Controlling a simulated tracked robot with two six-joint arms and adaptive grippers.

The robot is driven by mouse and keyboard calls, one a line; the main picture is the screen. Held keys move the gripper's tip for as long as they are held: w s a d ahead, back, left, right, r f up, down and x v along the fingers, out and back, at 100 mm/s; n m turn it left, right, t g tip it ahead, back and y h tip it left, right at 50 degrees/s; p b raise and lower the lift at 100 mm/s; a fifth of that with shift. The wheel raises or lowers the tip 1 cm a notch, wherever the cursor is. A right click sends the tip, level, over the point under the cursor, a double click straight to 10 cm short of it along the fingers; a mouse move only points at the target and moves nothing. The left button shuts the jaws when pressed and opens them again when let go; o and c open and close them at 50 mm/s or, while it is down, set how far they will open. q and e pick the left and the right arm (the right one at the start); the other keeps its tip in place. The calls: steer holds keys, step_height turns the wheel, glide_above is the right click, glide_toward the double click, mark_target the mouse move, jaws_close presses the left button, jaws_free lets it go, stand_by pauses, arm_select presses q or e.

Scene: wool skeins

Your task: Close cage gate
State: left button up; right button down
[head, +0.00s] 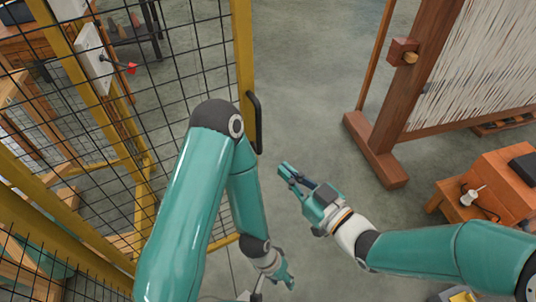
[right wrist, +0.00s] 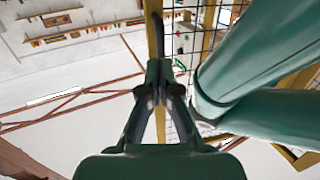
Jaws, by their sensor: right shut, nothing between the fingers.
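The cage gate is a black mesh panel with a yellow frame post (head: 243,58) in the head view. A black bar handle (head: 255,122) is on that post. I cannot tell the gate's angle to its frame. My right gripper (head: 284,171) is shut and empty, to the right of the post and a little below the handle, apart from both. In the right wrist view its fingertips (right wrist: 160,68) are together, with the yellow post and the dark handle (right wrist: 170,38) beyond them. My left gripper (head: 288,275) is low in the head view; its fingers are too small to read.
My left arm crosses in front of the mesh and hides part of the gate. White boxes (head: 92,57), one with a red-tipped part (head: 131,69), are on a yellow post at left. A wooden loom (head: 390,150) and orange cabinet (head: 495,180) stand right. Grey floor (head: 310,70) lies between.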

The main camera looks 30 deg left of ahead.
steer(key=x, duration=0.6)
steer(key=shift+a, duration=0.15)
steer(key=shift+f, duration=0.1)
